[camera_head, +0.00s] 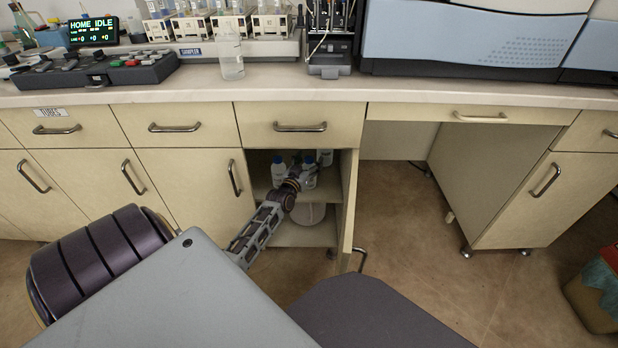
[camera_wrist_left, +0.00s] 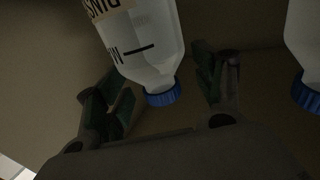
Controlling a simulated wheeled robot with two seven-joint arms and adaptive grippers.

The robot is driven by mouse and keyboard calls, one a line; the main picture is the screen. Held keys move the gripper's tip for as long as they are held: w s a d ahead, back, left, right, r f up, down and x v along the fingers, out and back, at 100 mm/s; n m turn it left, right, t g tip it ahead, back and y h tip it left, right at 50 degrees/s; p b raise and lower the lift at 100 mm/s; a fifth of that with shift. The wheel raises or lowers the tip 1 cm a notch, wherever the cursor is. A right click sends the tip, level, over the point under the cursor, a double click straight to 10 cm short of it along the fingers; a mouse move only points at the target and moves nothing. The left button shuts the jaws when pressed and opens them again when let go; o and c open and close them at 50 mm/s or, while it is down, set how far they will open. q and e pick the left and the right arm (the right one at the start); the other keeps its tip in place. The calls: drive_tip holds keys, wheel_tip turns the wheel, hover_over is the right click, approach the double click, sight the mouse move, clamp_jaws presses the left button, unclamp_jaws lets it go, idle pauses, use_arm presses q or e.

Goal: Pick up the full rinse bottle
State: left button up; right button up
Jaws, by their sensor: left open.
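My left gripper (camera_head: 297,178) reaches into the open cabinet under the counter. White rinse bottles with blue caps stand on its upper shelf: one at the left (camera_head: 278,171), one at the gripper (camera_head: 310,174), and one further back (camera_head: 325,157). In the left wrist view, the open fingers (camera_wrist_left: 166,72) lie on either side of a bottle (camera_wrist_left: 150,45) with a printed label and a level mark; its blue cap points down in that picture. Another blue-capped bottle (camera_wrist_left: 306,50) is at the right edge. I cannot tell the fill levels or whether the fingers touch. My right gripper is not in view.
The cabinet door (camera_head: 348,210) stands open to the right of my arm. A round pale object (camera_head: 312,214) sits on the lower shelf. Knee space is open to the right.

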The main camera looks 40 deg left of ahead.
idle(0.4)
use_arm(q)
clamp_jaws()
idle(0.4)
